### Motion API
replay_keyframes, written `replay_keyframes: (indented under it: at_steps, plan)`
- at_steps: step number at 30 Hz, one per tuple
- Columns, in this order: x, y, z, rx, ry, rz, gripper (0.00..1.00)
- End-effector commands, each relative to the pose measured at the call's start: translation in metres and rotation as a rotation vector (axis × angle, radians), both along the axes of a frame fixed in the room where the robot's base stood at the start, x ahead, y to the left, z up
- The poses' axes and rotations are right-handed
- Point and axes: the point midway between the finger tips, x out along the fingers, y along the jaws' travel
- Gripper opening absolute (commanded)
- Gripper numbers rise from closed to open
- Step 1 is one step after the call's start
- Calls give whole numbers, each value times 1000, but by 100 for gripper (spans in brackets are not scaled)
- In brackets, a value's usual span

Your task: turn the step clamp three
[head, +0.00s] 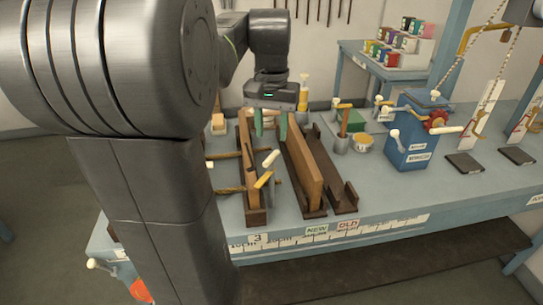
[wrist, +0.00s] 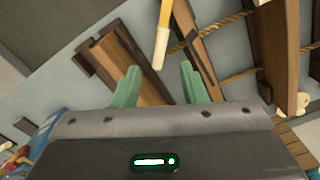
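My gripper (head: 271,124) hangs over the wooden step frames on the bench, its two green fingers apart. In the wrist view, the gripper (wrist: 159,84) is open. A yellow handle (wrist: 163,32) with a pale tip points toward the gap between the fingers; I cannot tell whether it reaches between them. In the head view, a pale handle (head: 270,158) and a short yellow bar (head: 263,180) sit by the left frame (head: 254,216), below the gripper. A "3" label (head: 257,238) is on the bench edge near that frame. I cannot tell for sure which part is step clamp three.
A second wooden frame (head: 312,180) stands to the right, close to the gripper. Ropes (head: 230,190) run at the left frame. A blue machine (head: 416,130) with handles and a yellow tin (head: 363,142) stand further right. My arm hides the bench's left part.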

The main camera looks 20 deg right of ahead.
Motion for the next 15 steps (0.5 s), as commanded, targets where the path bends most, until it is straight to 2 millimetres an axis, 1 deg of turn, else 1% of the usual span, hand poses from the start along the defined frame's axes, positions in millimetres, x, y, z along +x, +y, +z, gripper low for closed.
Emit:
replay_keyframes:
  at_steps: [1,6,9,12,15]
  plan:
    - [0,0,-13,2,5,0,39]
    - [0,0,-47,2,4,0,39]
    - [0,0,-61,0,2,0,39]
    - [0,0,-71,0,1,-1,39]
    - [0,0,-77,0,1,-1,39]
